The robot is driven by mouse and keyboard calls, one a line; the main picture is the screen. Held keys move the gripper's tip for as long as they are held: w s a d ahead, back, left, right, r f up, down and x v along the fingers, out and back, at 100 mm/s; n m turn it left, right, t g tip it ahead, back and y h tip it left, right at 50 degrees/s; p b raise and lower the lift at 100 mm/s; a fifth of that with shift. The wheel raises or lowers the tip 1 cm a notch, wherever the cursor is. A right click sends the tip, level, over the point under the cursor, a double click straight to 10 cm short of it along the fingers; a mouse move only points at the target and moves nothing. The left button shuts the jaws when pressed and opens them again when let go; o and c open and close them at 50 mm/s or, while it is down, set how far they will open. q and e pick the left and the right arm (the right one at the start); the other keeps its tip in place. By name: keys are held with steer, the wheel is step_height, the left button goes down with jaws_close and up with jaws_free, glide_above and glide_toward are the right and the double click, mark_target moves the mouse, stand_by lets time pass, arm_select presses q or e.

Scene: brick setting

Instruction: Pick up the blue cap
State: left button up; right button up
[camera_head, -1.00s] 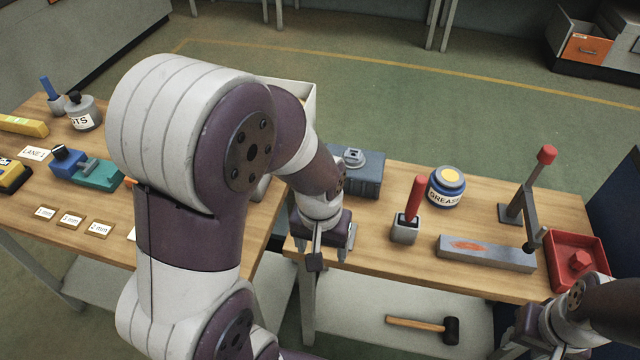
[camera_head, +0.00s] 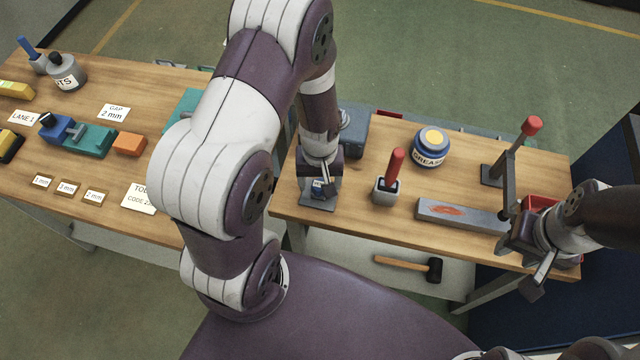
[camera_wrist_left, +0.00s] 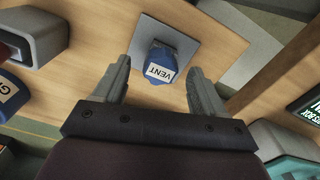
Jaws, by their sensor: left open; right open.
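The blue cap, marked VENT (camera_wrist_left: 161,66), stands on a square grey plate (camera_wrist_left: 183,42) in the left wrist view. In the head view the cap (camera_head: 318,187) is small and partly hidden by my left gripper (camera_head: 321,179), at the front left of the right-hand bench. In the wrist view my left gripper (camera_wrist_left: 160,84) is open, with a finger to either side of the cap and gaps between. Whether the fingertips are level with the cap is hard to tell. My right gripper (camera_head: 528,267) is open and empty near the bench's front right corner.
A grey holder (camera_head: 385,194) with a red handle stands right of the cap, with a GREASE jar (camera_head: 430,151) behind. A grey block (camera_head: 460,214), a red-knobbed lever (camera_head: 530,126) and a red tray (camera_head: 541,202) are further right. A gap separates the left bench.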

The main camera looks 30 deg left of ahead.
mark_target(320, 184)
arm_select(q)
steer(key=shift+f, duration=0.15)
steer(key=c, duration=1.2)
steer(key=shift+o, duration=0.2)
step_height(320, 184, up, 11)
steer(key=p, duration=0.3)
steer(key=w+a+r+p, duration=0.2)
steer(key=w+p, duration=0.2)
steer(key=w, duration=0.4)
steer(key=w+a+r+p, duration=0.2)
steer(key=w+p, duration=0.3)
steer(key=w, duration=0.4)
steer(key=shift+r, duration=0.3)
